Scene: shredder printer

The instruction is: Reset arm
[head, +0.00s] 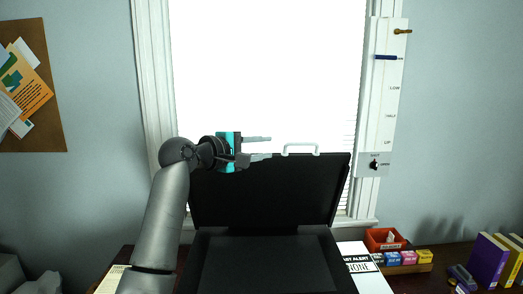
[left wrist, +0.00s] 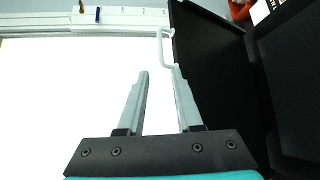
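My left gripper (head: 270,148) is in front of the bright window, at the upper left part of a raised black lid. Its two fingers (left wrist: 157,85) are apart with nothing between them. In the head view they point right, toward a white handle (head: 301,147) on the lid's top edge. In the left wrist view the handle (left wrist: 163,46) lies beyond the fingertips, near the right finger; I cannot tell if they touch. The black lid (head: 270,192) stands open above the dark flat top of the machine (head: 266,262). My right gripper is not in view.
A wall panel (head: 384,90) with a blue slider and a knob hangs right of the window. A red tray (head: 385,240), several small coloured boxes (head: 408,258), a white paper (head: 362,265) and purple books (head: 489,260) are on the desk at the right.

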